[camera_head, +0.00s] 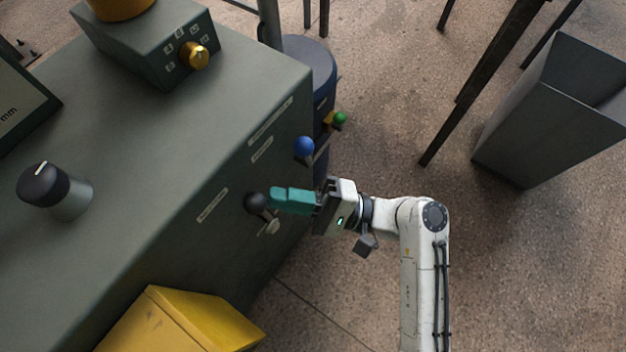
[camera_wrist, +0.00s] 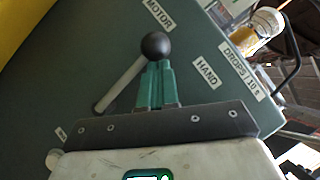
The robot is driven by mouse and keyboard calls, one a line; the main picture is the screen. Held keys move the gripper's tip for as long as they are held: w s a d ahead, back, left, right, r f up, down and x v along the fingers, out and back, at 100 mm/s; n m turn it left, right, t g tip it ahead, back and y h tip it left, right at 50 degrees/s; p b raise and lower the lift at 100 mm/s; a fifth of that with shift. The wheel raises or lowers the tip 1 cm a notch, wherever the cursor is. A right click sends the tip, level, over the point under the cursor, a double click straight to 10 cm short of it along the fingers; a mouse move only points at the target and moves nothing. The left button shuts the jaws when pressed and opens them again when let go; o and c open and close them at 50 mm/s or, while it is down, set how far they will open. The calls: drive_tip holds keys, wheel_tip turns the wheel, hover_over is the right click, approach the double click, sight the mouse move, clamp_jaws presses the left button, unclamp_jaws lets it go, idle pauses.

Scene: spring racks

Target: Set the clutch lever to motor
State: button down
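The clutch lever has a black ball knob (camera_head: 256,204) on a pale metal rod and stands at the side of the green-grey cabinet. In the wrist view the knob (camera_wrist: 157,45) appears between the MOTOR label (camera_wrist: 160,14) and the HAND label (camera_wrist: 206,72), with its rod slanting down to the left. My gripper (camera_head: 273,196) has teal fingers pointing at the knob from the right. The fingers (camera_wrist: 156,68) look closed together, their tips right at the knob. I cannot tell whether they touch it; no grip on the lever is visible.
A blue ball knob (camera_head: 303,148) and a green knob (camera_head: 339,118) stand farther along the same side. A yellow box (camera_head: 185,325) is at the near end. A DROPS/10 s label (camera_wrist: 240,70) lies right of HAND. A grey bin (camera_head: 550,110) stands on the open floor at right.

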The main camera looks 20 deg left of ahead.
drive_tip(key=n, duration=0.1)
drive_tip(key=s+n+h+p, duration=0.1)
drive_tip(key=s+n+p, duration=0.1)
drive_tip(key=shift+s+a+r+g+h, duration=0.15)
drive_tip(key=shift+a+r+g+h, duration=0.15)
drive_tip(key=shift+a+g, duration=0.1)
drive_tip(key=shift+s+a+f+n+h+p, duration=0.1)
drive_tip(key=shift+s+f+n+h+p, duration=0.05)
drive_tip(key=shift+s+n+h+p, duration=0.35)
drive_tip(key=shift+s, duration=0.1)
drive_tip(key=shift+f, duration=0.1)
